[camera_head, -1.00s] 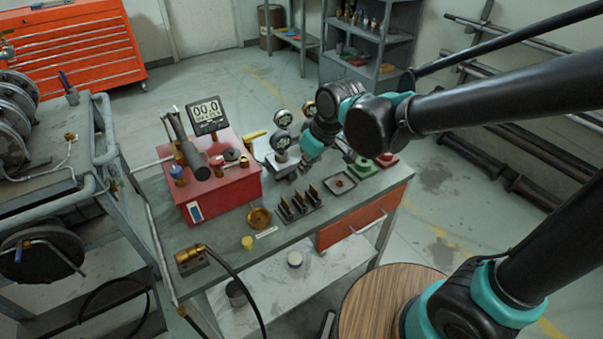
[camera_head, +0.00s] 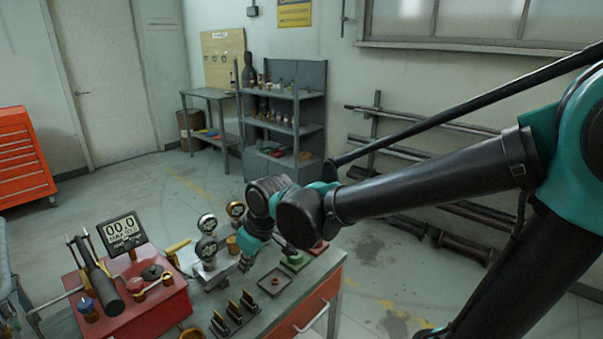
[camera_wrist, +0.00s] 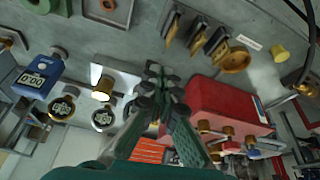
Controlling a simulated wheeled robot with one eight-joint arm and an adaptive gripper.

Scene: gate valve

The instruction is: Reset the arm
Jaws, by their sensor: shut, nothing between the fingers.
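My arm reaches in from the right in the head view. My gripper (camera_head: 245,262) points down over the workbench (camera_head: 325,262), beside the pressure gauges (camera_head: 207,223) and the metal valve block. In the wrist view my gripper (camera_wrist: 158,78) has its green and black fingers together, with nothing between them. There the two round gauges (camera_wrist: 62,107) and a brass cap (camera_wrist: 103,89) lie left of the fingers, and the red box (camera_wrist: 225,105) lies right. Whether the fingers touch anything below is unclear.
The red box (camera_head: 155,310) carries a digital display (camera_head: 122,232) and a dark pump-like tool. A black rack (camera_head: 238,314) and a small tray (camera_head: 275,281) sit on the bench. A grey shelf (camera_head: 285,125) and wall-mounted pipes stand behind. The floor between is clear.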

